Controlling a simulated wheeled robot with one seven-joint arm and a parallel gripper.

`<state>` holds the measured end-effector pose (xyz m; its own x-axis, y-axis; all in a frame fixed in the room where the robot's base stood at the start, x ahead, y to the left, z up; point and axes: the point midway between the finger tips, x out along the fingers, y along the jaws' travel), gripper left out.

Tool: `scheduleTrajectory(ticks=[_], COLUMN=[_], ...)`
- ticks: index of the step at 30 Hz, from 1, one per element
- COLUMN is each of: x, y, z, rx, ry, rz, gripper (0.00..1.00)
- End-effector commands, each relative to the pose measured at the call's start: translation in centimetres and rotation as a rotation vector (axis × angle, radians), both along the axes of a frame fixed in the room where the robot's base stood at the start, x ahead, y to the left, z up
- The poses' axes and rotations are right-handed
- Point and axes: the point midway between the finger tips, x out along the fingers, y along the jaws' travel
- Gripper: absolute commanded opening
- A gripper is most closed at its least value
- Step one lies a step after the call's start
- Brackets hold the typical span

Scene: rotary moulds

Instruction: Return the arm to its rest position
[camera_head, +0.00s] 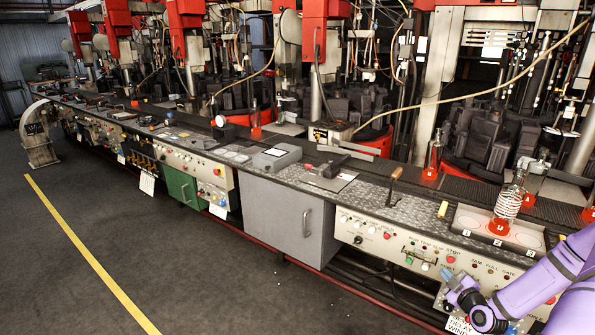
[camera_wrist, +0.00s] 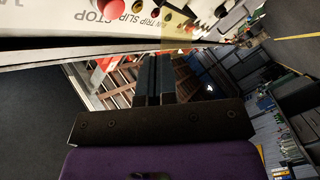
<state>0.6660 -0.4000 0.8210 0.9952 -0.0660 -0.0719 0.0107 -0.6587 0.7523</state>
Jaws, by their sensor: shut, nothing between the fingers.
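My purple arm (camera_head: 540,280) reaches in from the lower right of the head view. My gripper (camera_head: 449,276) is at its left end, in front of the control panel below the bench edge. In the wrist view, the two dark fingers of my gripper (camera_wrist: 155,62) lie side by side, shut with nothing between them. The wrist view is tilted, with the control panel (camera_wrist: 60,25) and its red button (camera_wrist: 109,8) near the top. I cannot tell whether the fingers touch the panel.
A long bench (camera_head: 335,185) runs from far left to right, with red machines (camera_head: 325,25) behind it. A grey cabinet (camera_head: 285,220) is below. The dark floor (camera_head: 70,270) at left is clear.

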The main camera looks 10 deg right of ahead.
Motion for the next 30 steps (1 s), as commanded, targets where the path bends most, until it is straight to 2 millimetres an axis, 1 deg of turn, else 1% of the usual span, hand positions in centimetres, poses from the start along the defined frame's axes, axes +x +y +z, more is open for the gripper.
scheduleTrajectory(ticks=[5,8,14,17,23,30], x=[0.9,1.9,4.0,4.9,6.6,7.5], y=[0.1,0.2,0.7,1.2,2.5,4.9], z=[1.1,2.4,5.5,7.5,12.2,18.6], rx=[-0.006,-0.011,-0.019,-0.025,-0.032,-0.029], ry=[0.044,0.105,0.242,0.314,0.459,0.601], rz=[0.028,0.056,0.097,0.110,0.099,0.042], gripper=[0.00,0.00,0.00,0.00,0.00,0.00])
